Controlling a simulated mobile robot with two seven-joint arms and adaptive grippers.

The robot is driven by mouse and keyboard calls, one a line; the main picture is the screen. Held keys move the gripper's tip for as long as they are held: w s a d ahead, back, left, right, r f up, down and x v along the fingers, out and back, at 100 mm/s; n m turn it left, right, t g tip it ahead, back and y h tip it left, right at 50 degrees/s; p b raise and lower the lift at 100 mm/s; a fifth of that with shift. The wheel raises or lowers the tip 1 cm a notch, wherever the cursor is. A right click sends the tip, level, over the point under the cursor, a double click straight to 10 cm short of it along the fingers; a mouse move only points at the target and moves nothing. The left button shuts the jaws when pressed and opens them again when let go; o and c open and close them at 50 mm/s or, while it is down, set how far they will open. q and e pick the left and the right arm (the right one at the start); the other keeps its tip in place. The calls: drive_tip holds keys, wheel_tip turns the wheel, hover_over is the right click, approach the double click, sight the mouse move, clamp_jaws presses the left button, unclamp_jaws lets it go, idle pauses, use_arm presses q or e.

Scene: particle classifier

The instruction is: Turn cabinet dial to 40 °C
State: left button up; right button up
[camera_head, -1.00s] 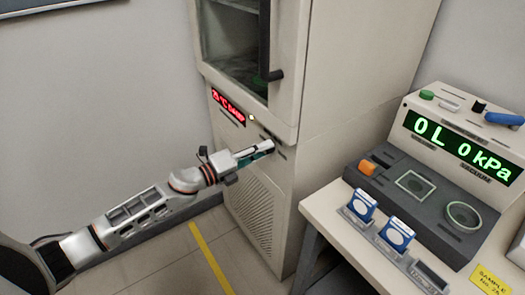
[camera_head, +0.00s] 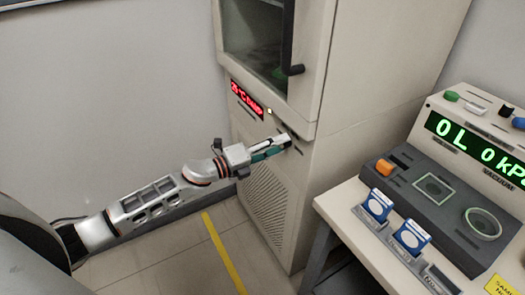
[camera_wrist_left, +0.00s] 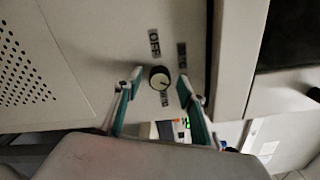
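The cabinet (camera_head: 345,75) stands at the centre of the head view, with a lit red display (camera_head: 247,100) that seems to read 25 °C. The dial (camera_wrist_left: 158,78) is a small round cream knob with a dark rim on the cabinet front in the left wrist view, with an OFF label above it in the picture. My left gripper (camera_head: 272,147) is at the panel below the display and hides the dial in the head view. Its fingers are open, one on each side of the dial, with visible gaps. My right gripper is not in view.
A side table (camera_head: 333,209) stands right of the cabinet. It holds a device with a green display (camera_head: 475,145) and blue-and-white items (camera_head: 378,205). The floor (camera_head: 150,262) is clear, with a yellow stripe.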

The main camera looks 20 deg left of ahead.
use_arm(q)
drive_tip(key=v, duration=1.1)
drive_tip(key=shift+s, duration=0.1)
